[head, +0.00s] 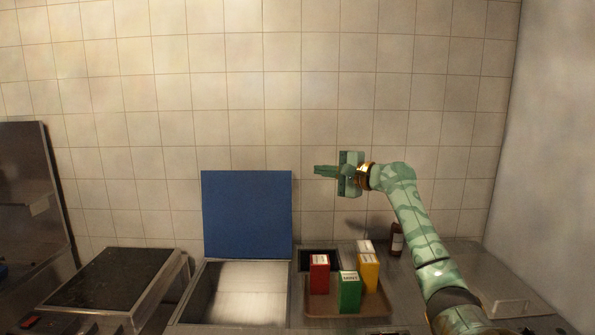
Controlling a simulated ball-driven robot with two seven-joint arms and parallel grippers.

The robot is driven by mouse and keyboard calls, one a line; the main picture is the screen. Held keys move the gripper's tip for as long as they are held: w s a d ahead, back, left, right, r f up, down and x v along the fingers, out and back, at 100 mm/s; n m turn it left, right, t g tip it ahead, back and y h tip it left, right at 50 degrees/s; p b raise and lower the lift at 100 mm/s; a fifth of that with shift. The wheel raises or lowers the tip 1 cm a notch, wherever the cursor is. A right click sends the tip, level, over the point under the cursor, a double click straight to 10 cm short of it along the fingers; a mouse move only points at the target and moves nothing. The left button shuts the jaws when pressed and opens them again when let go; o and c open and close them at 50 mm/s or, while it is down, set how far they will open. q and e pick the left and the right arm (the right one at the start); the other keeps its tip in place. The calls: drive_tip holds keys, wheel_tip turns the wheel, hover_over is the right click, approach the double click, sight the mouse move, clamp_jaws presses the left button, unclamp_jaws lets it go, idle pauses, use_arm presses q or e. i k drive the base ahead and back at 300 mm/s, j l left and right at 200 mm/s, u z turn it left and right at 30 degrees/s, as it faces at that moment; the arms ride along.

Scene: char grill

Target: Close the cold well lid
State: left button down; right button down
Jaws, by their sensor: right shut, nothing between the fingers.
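The cold well lid (247,214) is a blue square panel standing upright at the back edge of the well, in front of the tiled wall. The cold well (238,292) below it is an open metal bin, and its bare inside shows. My right gripper (318,171) is shut and empty. It is raised to the right of the lid, near the height of the lid's top edge, with its fingers pointing left and a gap between them and the lid. My left gripper is not in view.
A tray (318,309) right of the well holds red (319,274), green (349,292) and yellow (369,272) cartons and a white-topped one. A dark bottle (396,240) stands behind. A dark-topped grill unit (105,279) is left of the well.

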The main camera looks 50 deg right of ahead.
sight(247, 214)
drive_tip(key=i+l, duration=0.15)
drive_tip(key=l, duration=0.2)
drive_tip(key=i+l, duration=0.2)
drive_tip(key=l, duration=0.2)
drive_tip(key=i+l, duration=0.15)
drive_tip(key=l, duration=0.2)
drive_tip(key=i+l, duration=0.2)
drive_tip(key=l, duration=0.15)
